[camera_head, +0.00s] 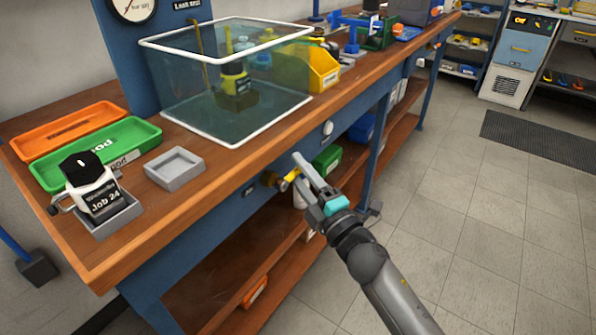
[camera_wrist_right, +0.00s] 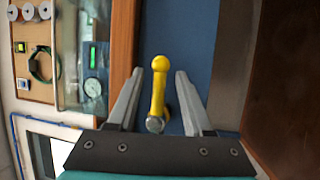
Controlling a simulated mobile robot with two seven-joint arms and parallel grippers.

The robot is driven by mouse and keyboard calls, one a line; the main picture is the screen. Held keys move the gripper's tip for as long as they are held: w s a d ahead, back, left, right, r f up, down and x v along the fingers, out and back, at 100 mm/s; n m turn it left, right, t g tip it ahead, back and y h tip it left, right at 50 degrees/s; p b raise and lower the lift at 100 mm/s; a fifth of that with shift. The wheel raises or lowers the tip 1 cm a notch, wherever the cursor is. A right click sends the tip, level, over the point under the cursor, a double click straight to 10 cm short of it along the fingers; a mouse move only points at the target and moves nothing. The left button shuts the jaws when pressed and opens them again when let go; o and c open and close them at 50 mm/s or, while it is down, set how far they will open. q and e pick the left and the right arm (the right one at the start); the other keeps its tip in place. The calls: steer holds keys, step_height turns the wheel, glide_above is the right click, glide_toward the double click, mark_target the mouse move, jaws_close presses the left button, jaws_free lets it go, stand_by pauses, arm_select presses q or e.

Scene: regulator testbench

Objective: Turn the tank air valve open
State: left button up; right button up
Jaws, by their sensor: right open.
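The tank air valve has a yellow lever handle (camera_head: 291,175) and a brass body (camera_head: 270,179) on the blue front rail of the bench. My right gripper (camera_head: 299,171) is at the handle, with its jaws open. In the right wrist view the yellow lever (camera_wrist_right: 158,92) lies between the two spread fingers of my right gripper (camera_wrist_right: 159,73), with a visible gap on both sides. The lever has a round knob at its far end and a grey pivot nut near the palm. My left gripper is not in view.
A clear water tank (camera_head: 225,85) with a white rim stands on the wooden bench above the valve. A white knob (camera_head: 328,128) sits on the rail to the right. Green (camera_head: 135,138) and orange (camera_head: 60,130) trays and a regulator (camera_head: 92,187) are at the left. Open floor lies right.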

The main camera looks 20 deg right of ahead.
steer(key=shift+w+a+r, duration=0.1)
steer(key=shift+w, duration=0.35)
jaws_close()
stand_by(1.2)
